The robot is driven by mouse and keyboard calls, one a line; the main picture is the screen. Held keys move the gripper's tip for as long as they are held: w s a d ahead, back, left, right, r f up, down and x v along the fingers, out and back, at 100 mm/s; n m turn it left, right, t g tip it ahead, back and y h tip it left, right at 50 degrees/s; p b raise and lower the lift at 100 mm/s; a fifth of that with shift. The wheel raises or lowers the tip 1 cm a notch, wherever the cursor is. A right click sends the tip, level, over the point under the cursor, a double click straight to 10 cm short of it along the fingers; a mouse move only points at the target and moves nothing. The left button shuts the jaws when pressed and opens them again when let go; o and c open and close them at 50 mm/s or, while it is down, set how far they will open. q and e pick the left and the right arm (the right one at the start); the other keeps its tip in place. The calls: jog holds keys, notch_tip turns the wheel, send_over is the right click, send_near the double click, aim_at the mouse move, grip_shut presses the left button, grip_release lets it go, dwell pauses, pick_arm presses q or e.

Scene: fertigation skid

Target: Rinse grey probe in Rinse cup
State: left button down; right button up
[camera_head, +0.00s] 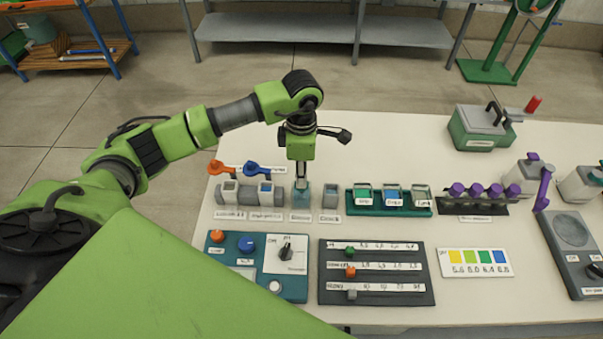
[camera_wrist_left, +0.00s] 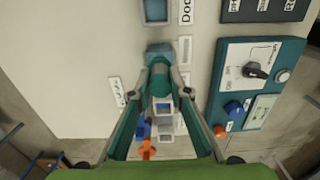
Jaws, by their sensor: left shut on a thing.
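My left gripper (camera_head: 302,178) points straight down over the teal-grey Rinse cup (camera_head: 301,196) in the row of small holders. It is shut on a slim thing, taken to be the grey probe, which the fingers mostly hide. In the left wrist view the gripper (camera_wrist_left: 160,73) has its fingertips at the near side of the cup (camera_wrist_left: 158,48). I cannot tell how deep the probe's tip sits in the cup. The grey Dock holder (camera_head: 330,195) stands just right of the cup and looks empty. My right gripper is not in view.
Left of the cup stand two grey holders with an orange (camera_head: 216,167) and a blue handle (camera_head: 254,169). A green rack (camera_head: 390,209) is to the right. The teal knob panel (camera_head: 258,265) and black slider board (camera_head: 376,272) lie in front.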

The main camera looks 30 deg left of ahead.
pick_arm(q)
jog(key=shift+r+p, duration=2.35)
jog(key=shift+r, duration=1.9)
